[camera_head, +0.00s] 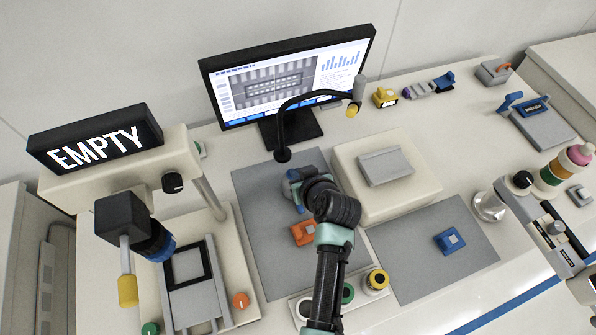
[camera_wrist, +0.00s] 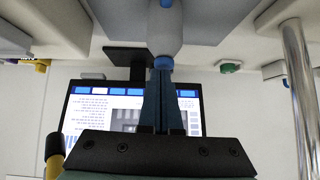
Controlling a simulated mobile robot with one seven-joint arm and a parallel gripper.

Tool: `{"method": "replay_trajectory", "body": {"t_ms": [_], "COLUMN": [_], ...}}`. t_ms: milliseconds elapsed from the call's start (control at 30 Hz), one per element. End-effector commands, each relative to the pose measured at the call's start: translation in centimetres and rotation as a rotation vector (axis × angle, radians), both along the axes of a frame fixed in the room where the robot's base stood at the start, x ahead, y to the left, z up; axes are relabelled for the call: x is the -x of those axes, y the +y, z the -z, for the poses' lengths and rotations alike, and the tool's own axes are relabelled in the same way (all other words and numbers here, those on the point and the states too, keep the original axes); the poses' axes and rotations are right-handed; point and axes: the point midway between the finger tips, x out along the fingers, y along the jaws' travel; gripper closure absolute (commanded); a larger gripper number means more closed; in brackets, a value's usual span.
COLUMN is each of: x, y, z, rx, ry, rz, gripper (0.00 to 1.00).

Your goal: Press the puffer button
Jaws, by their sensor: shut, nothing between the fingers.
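In the wrist view, which is upside down, my gripper (camera_wrist: 163,78) is shut and empty. Its dark blue fingers reach toward a small blue cap (camera_wrist: 162,62) on a pale, rounded body (camera_wrist: 165,32), which looks like the puffer with its button. The fingertips meet the cap in the picture; I cannot tell whether they touch it or press it. In the head view, the pale and blue thing (camera_head: 292,188) stands on the grey mat (camera_head: 262,215), partly hidden by my wrist. My fingers are hard to make out there.
The monitor (camera_head: 285,85) stands behind, with a black gooseneck lamp (camera_head: 283,115) close by. A silver post (camera_head: 208,195) of the bonder is to the left. A raised cream block (camera_head: 415,200) is right of my wrist. An orange piece (camera_head: 303,233) lies on the mat.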

Motion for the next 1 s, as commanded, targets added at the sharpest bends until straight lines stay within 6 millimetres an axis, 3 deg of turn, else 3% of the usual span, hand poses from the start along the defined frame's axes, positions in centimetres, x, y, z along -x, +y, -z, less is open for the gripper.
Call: {"method": "replay_trajectory", "body": {"t_ms": [267,600,1000], "x": [0.0,0.1,0.4], "y": [0.0,0.0,0.1], "z": [0.1,2.4,2.3], "rx": [0.0,0.0,0.002], "ry": [0.0,0.004,0.016], "rz": [0.0,0.0,-0.003], "gripper": [1.0,1.0,1.0]}}
